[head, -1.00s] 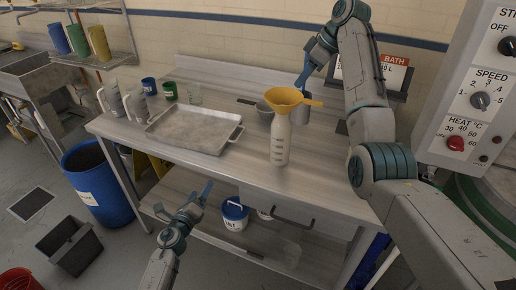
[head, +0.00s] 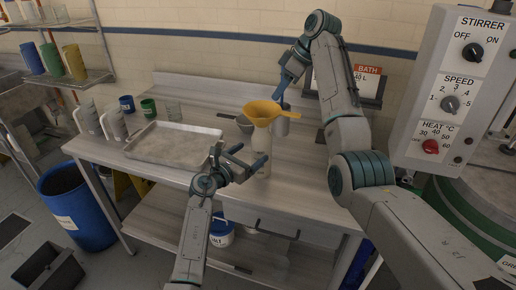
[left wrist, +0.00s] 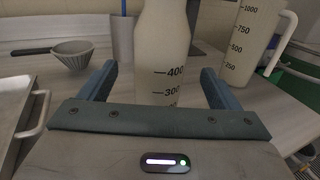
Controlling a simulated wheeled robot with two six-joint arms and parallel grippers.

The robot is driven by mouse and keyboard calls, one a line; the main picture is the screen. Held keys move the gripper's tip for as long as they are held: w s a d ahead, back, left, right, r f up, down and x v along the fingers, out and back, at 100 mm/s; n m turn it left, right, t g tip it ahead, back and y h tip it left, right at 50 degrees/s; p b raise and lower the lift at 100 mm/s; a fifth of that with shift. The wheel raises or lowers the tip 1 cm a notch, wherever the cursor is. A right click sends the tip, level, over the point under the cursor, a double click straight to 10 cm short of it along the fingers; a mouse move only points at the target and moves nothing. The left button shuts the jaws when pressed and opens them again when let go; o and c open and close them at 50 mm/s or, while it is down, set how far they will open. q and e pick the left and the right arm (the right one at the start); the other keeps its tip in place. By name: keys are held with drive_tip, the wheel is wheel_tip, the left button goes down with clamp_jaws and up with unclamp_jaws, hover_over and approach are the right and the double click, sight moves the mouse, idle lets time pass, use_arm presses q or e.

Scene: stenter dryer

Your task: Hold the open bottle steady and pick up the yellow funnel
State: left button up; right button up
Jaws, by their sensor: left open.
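The open bottle (head: 262,142) is pale with dark volume marks and stands upright on the bench. The yellow funnel (head: 264,111) sits over the bottle's mouth, its handle pointing right. My left gripper (head: 250,157) is open in front of the bottle. In the left wrist view the bottle (left wrist: 165,55) stands between the two spread fingers, with gaps at both sides; its top and the funnel are out of that view. My right gripper (head: 281,88) points down just above and behind the funnel's handle; I cannot tell whether it is open or shut.
A metal cup (head: 281,125) and a grey bowl (head: 244,124) stand behind the bottle. A metal tray (head: 174,143) lies to the left, with jugs and small cups beyond it. In the left wrist view a marked jug (left wrist: 257,40) stands to the right.

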sight(256, 150)
use_arm(q)
drive_tip(key=shift+x, duration=3.2)
drive_tip(key=c, duration=1.2)
